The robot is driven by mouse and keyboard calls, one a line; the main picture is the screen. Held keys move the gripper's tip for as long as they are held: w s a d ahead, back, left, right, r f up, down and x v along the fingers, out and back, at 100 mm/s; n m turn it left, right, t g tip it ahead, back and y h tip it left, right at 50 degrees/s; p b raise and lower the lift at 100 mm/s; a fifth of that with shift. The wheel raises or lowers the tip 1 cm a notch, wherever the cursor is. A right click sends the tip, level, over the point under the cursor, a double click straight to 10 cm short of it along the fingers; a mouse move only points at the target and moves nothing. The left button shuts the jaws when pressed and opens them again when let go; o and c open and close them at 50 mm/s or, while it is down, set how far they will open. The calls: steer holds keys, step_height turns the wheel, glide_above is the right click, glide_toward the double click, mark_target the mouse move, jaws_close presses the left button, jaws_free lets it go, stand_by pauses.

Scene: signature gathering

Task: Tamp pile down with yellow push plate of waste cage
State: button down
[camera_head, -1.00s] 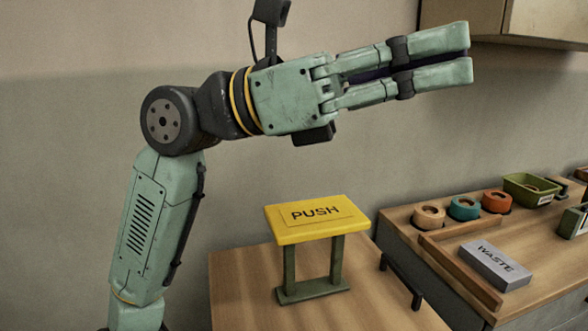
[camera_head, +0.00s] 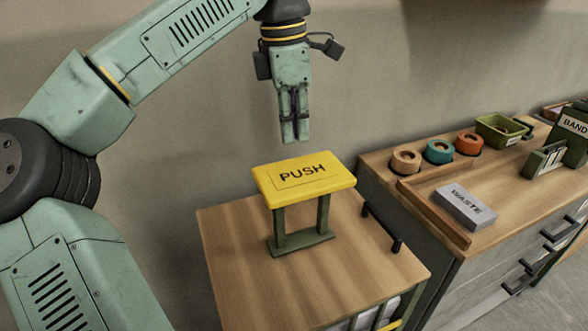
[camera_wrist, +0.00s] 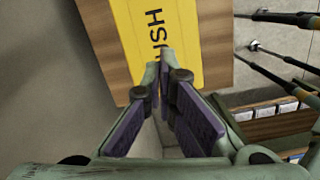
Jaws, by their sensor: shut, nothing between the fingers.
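The yellow push plate (camera_head: 304,176), lettered PUSH, stands raised on two dark green posts above the wooden top (camera_head: 235,250) of the waste cage. My gripper (camera_head: 295,141) points straight down just above the plate's far edge, apart from it in the head view. Its fingers are together and empty. In the wrist view the fingertips (camera_wrist: 158,62) show against the near edge of the yellow plate (camera_wrist: 165,22); whether they touch cannot be told. The pile inside the cage is hidden by the top; only pale bits show at the lower front (camera_head: 365,315).
A dark handle bar (camera_head: 383,227) sits on the right side of the cage top. To the right, a counter holds a grey WASTE block (camera_head: 465,206), tape rolls (camera_head: 438,151), a green tray (camera_head: 502,130) and a BAND box (camera_head: 572,128). The wall is behind.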

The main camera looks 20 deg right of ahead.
mark_target(300, 173)
stand_by(0.3)
steer(key=shift+s+d+f, duration=0.1)
steer(key=shift+d+f, duration=0.1)
steer(key=shift+f, duration=1.55)
steer(key=shift+d+f, duration=0.15)
steer(key=shift+f, duration=1.6)
